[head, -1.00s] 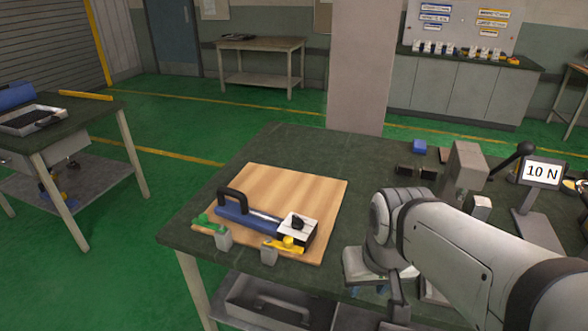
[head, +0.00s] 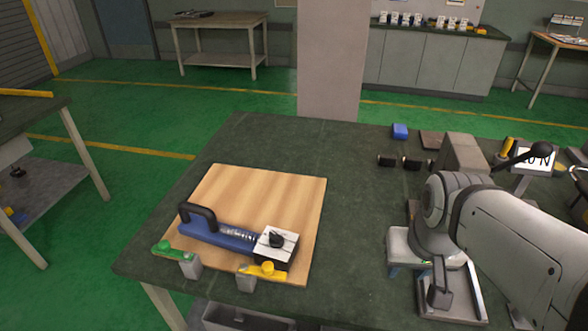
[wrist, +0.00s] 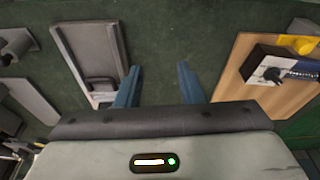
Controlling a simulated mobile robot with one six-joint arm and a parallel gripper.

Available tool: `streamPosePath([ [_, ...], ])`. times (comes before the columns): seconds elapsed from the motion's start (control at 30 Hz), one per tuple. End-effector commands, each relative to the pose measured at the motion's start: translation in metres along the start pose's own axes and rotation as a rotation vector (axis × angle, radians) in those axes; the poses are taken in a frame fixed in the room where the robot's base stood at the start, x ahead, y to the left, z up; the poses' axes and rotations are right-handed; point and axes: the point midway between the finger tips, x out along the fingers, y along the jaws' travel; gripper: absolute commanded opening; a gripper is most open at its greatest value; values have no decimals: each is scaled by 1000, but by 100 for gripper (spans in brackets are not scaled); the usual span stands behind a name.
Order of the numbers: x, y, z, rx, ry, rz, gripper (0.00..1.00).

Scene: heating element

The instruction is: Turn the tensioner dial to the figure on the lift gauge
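The tensioner is a blue tool (head: 222,237) with a black loop handle and a coil, lying on a wooden board. At its right end is a white-faced block with a black dial knob (head: 277,240); the dial also shows in the wrist view (wrist: 272,75). I cannot read its scale. The lift gauge (head: 546,167) is a white display at the right; a black ball-ended lever partly covers its figure, leaving "0 N" visible. My gripper (wrist: 158,76) is open and empty, its blue fingers apart, left of the board in the wrist view. In the head view my wrist mostly hides it.
The wooden board (head: 262,187) carries a green-topped clamp (head: 176,256) and a yellow-topped clamp (head: 262,271) along its front edge. A grey tray (head: 467,290) is near my gripper. Bare table lies between board and arm.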

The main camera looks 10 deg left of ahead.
Motion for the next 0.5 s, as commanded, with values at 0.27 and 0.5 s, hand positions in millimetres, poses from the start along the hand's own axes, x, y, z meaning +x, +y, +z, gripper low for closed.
streamPosePath([
  [0.27, -6, -12, -28, -102, -29, -15, 35],
  [0.5, 2, -95, -94, -437, -105, -56, 35],
])
